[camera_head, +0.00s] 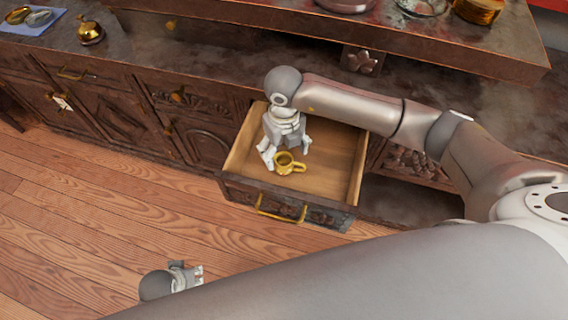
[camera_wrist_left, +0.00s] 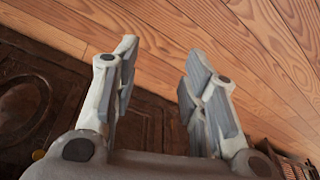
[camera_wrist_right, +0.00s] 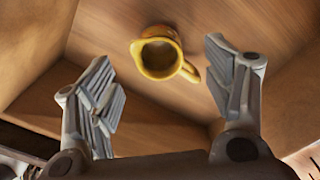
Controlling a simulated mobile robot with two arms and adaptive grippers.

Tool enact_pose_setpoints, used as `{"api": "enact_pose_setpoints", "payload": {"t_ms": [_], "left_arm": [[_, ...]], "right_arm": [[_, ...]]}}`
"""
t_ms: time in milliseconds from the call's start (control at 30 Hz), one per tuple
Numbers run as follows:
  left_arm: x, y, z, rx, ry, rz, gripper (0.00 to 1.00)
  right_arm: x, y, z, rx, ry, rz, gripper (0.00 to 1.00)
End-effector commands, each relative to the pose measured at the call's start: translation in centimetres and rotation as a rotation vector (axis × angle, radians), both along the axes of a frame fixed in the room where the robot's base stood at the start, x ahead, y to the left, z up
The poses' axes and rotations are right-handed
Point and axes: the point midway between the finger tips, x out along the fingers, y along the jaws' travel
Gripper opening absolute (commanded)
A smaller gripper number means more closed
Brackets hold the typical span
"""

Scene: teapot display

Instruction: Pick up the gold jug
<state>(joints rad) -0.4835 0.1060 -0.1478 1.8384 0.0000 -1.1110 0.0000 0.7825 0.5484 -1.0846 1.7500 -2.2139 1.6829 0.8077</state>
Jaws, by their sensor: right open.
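The gold jug (camera_head: 285,165) is a small cup-like vessel with one handle. It sits inside the open drawer (camera_head: 335,190), toward the drawer's front. In the right wrist view the jug (camera_wrist_right: 160,58) shows beyond the fingertips, between them, with its opening facing the camera and its handle to the right. My right gripper (camera_head: 287,152) is open above the drawer floor, close to the jug, with its fingers to either side. It is empty. My left gripper (camera_head: 192,272) is low at the bottom of the head view, over the wooden floor. In the left wrist view its fingers (camera_wrist_left: 160,62) are apart and empty.
The drawer's walls (camera_head: 358,168) surround the right gripper and jug. A stone-topped cabinet (camera_head: 180,55) runs behind, with a raised shelf (camera_head: 420,50) at the right. A gold bell-like object (camera_head: 90,32) stands at the far left. The wooden floor (camera_head: 80,220) is clear.

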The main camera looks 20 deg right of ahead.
Motion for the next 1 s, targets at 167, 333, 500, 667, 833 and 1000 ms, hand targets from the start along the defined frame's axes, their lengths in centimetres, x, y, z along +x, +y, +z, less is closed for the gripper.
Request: {"api": "enact_pose_setpoints", "payload": {"t_ms": [167, 333, 500, 667, 833, 1000], "left_arm": [[0.2, 0.0, 0.6, 0.000, -0.003, 0.001, 0.40], [0.5, 0.0, 2.0, -0.001, -0.014, 0.002, 0.40], [0.6, 0.0, 3.4, -0.001, -0.019, 0.003, 0.40], [0.6, 0.0, 3.9, -0.001, -0.021, 0.004, 0.40], [0.6, 0.0, 3.9, -0.002, -0.020, 0.004, 0.40], [0.6, 0.0, 3.8, -0.001, -0.020, 0.003, 0.40]], "right_arm": [[0.0, 0.0, -1.4, 0.001, 0.001, 0.000, 0.74], [-0.1, 0.0, -3.9, 0.000, 0.004, 0.000, 0.74], [-0.1, 0.1, -6.0, 0.002, 0.002, 0.000, 0.74], [0.0, 0.1, -6.5, 0.002, -0.001, 0.001, 0.74], [0.0, 0.1, -6.5, 0.002, 0.000, 0.001, 0.73], [0.0, 0.0, -6.5, 0.002, 0.000, 0.001, 0.51]]}}
